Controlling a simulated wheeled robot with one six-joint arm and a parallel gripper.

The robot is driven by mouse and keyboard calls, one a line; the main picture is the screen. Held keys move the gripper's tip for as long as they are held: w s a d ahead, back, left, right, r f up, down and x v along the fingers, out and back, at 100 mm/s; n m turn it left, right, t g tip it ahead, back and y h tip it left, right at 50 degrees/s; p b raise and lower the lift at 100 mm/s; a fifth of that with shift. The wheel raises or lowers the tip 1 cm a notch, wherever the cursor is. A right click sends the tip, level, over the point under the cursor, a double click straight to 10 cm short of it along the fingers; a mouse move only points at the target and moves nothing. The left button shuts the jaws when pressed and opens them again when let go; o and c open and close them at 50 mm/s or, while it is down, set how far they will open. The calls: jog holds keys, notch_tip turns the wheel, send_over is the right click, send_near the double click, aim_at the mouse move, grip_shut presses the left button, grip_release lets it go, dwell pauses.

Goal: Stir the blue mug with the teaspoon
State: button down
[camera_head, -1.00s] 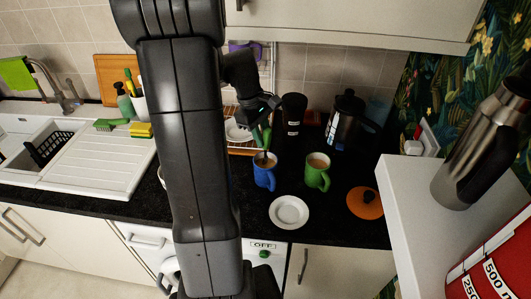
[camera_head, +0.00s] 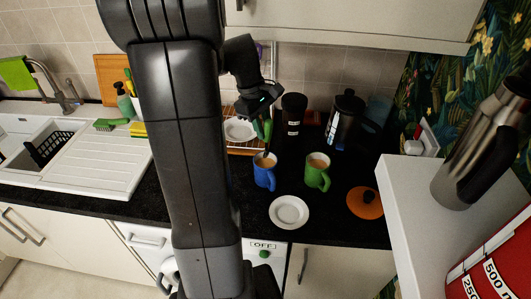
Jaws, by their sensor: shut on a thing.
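The blue mug (camera_head: 263,178) stands upright on the black worktop with a light brown drink inside. My gripper (camera_head: 264,120) is above the blue mug, pointing down, its jaws shut on the teaspoon (camera_head: 266,153). Only a thin dark part of the teaspoon shows, at the mug's mouth; its bowl is hidden. Green parts show at the gripper's tip, too small to tell finger from handle. My own arm covers much of the left middle of the view.
A green mug (camera_head: 317,176) with a similar drink stands close on the right. A white saucer (camera_head: 289,212) lies in front. A black canister (camera_head: 291,120), a French press (camera_head: 346,118) and a dish rack (camera_head: 243,150) stand behind. An orange lid (camera_head: 364,203) lies right.

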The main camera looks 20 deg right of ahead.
jog(key=shift+r, duration=0.1)
jog(key=shift+r, duration=2.4)
